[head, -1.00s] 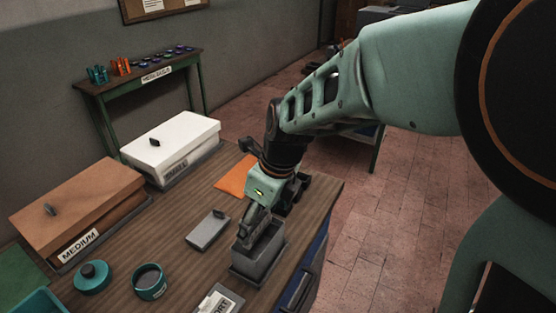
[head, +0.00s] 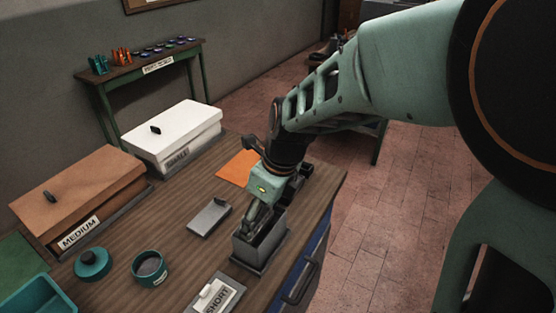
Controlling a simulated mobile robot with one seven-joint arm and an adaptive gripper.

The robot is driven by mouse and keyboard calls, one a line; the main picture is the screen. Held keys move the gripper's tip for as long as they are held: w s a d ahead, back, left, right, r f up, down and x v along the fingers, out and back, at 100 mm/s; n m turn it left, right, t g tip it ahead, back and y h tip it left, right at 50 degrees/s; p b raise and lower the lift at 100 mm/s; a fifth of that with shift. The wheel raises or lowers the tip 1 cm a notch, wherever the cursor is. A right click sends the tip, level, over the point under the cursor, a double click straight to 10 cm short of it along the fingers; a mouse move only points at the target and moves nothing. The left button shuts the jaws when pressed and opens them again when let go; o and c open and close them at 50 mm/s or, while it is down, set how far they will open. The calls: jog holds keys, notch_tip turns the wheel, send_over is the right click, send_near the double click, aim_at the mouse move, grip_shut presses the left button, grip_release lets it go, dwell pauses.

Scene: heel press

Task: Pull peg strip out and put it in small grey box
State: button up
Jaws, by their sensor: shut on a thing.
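A small open grey box (head: 262,256) stands on the wooden table near its right edge. A flat grey lid (head: 209,218) with a small knob lies to its left. My gripper (head: 252,225) points down at the box's mouth, its fingers at the left back rim and partly inside. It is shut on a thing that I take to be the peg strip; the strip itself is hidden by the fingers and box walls. I cannot tell whether it touches the box floor.
A dark device (head: 294,186) stands behind my gripper, beside an orange sheet (head: 238,165). A white-lidded box (head: 172,133), a brown MEDIUM box (head: 80,190), a teal pot (head: 149,268), its lid (head: 92,263) and a SHORT-labelled box (head: 213,297) are around. Bare tabletop lies left of the grey lid.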

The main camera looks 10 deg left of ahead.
jog(key=shift+f, duration=0.4)
jog(key=o, duration=1.4)
jog(key=shift+o, duration=0.2)
jog(key=shift+r, duration=0.1)
notch_tip(320, 180, up, 12)
jog(key=p, duration=1)
dwell(0.5)
